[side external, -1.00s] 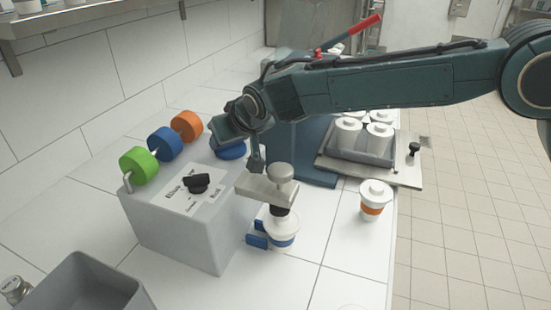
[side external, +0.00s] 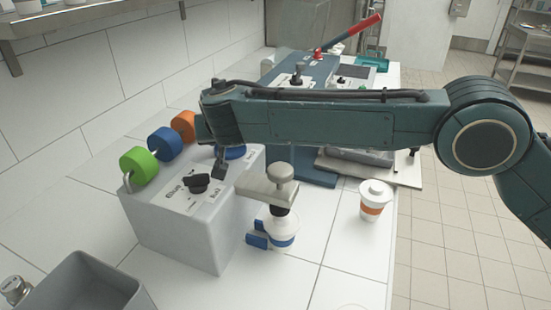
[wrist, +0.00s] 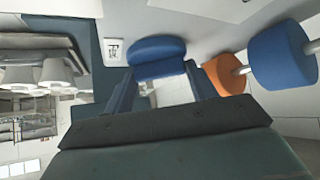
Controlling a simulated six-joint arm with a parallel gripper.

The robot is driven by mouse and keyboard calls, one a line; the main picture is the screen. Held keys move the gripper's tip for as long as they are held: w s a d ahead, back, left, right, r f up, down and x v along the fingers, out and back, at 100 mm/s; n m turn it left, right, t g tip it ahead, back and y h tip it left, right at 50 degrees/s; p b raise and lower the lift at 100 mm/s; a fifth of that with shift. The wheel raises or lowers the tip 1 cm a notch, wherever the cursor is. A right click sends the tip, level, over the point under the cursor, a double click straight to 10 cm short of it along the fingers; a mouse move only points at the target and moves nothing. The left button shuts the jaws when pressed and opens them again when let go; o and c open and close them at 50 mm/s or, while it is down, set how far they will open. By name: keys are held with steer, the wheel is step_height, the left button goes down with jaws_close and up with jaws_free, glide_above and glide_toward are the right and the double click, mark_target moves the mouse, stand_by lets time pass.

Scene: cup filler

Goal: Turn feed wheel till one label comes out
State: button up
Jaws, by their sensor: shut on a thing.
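The feed wheel, a blue disc (side external: 235,152), sits on the far top part of the grey machine box (side external: 180,230). It also shows in the wrist view (wrist: 158,50), at the top between my two fingers. My gripper (wrist: 158,72) is shut on this wheel, one finger on each side. In the side external view my gripper (side external: 222,160) reaches down over the wheel, and the arm hides part of the contact. A small printed white plate (wrist: 113,51) lies left of the wheel in the wrist view. I cannot make out a label coming out.
Green (side external: 138,164), blue (side external: 165,143) and orange (side external: 184,125) rolls stand on a rod along the box. A blue-banded cup (side external: 283,238) stands under the grey nozzle head (side external: 267,189). An orange-banded cup (side external: 374,203) stands to the right. A grey bin (side external: 85,285) is front left.

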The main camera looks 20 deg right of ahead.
steer(key=shift+w+r+m+h, duration=0.4)
steer(key=shift+m+h, duration=0.2)
steer(key=shift+m, duration=0.1)
steer(key=shift+s+a+f+m, duration=0.1)
steer(key=shift+s+f+m, duration=0.15)
steer(key=shift+m, duration=0.15)
steer(key=shift+s+a+f+g, duration=0.1)
steer(key=shift+s+f+g, duration=0.1)
steer(key=shift+s+g, duration=0.1)
steer(key=o, duration=1)
steer(key=shift+w, duration=0.1)
steer(key=shift+w+r+n, duration=0.3)
steer(key=shift+w+n, duration=0.05)
steer(key=shift+n, duration=0.05)
steer(key=shift+s+d+f+n+y, duration=0.2)
steer(key=shift+s+d+n+y, duration=0.05)
steer(key=shift+n+y, duration=0.5)
steer(key=shift+n+y, duration=0.25)
steer(key=shift+n, duration=0.2)
